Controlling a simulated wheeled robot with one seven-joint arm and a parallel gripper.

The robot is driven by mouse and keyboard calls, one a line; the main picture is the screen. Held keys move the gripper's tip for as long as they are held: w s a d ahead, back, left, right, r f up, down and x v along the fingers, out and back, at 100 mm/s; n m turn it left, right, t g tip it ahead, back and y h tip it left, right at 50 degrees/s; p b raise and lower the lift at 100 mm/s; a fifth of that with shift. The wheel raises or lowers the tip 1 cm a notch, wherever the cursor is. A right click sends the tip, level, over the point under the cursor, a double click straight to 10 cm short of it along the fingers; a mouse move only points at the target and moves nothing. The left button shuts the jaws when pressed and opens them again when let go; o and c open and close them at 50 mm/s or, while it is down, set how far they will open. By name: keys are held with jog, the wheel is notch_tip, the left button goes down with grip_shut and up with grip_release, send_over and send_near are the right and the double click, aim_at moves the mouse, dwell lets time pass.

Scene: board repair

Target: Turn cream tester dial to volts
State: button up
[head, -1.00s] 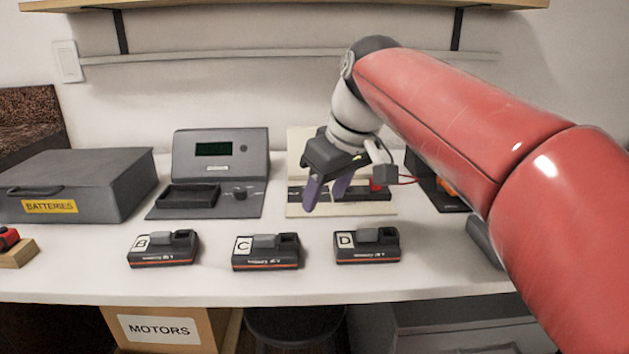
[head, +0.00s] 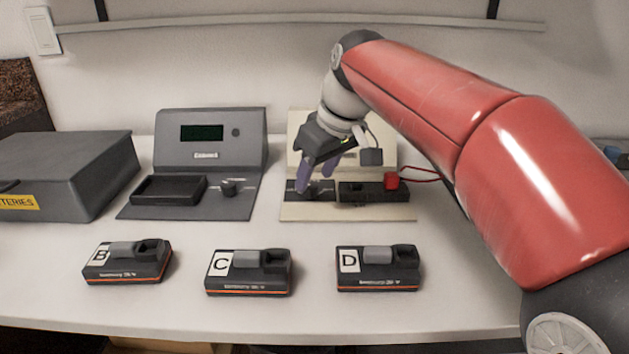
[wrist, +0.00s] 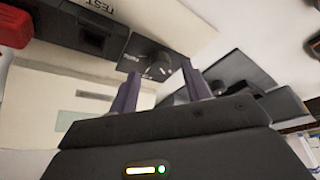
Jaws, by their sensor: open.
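The cream tester (head: 403,211) stands at the back of the bench, right of the middle in the head view. Its dark dial (head: 317,190) sits on a black plate at the left of its base; the dial also shows in the wrist view (wrist: 160,68). My gripper (head: 315,178) is open, with its two purple fingers pointing down close over the dial. In the wrist view the fingertips (wrist: 160,82) show to either side of and just below the dial. I cannot tell whether they touch it. The dial's pointer setting is too small to read.
A grey tester (head: 250,165) with its own knob stands to the left. A black tray with a red block (head: 391,181) and red wires sits right of the dial. Batteries B (head: 127,262), C (head: 249,273) and D (head: 377,268) line the front. A grey battery case (head: 70,170) is far left.

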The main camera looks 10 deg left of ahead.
aim_at(310, 190)
jog(key=shift+x, duration=1.15)
jog(key=c, duration=1)
jog(key=shift+m, duration=0.3)
jog(key=m+p, duration=0.1)
jog(key=m, duration=0.1)
jog(key=m+t+h+p, duration=0.1)
jog(key=m, duration=0.2)
jog(key=shift+s+a+r+t+h+p, duration=0.1)
jog(key=shift+s+a+t+h+p, duration=0.1)
jog(key=shift+a+t+h+p, duration=0.1)
jog(key=m+h+p, duration=0.1)
jog(key=m, duration=0.2)
jog(key=m+h+p, duration=0.1)
jog(key=m, duration=0.2)
jog(key=shift+a+t, duration=0.15)
jog(key=shift+t, duration=0.25)
jog(key=shift+m, duration=0.3)
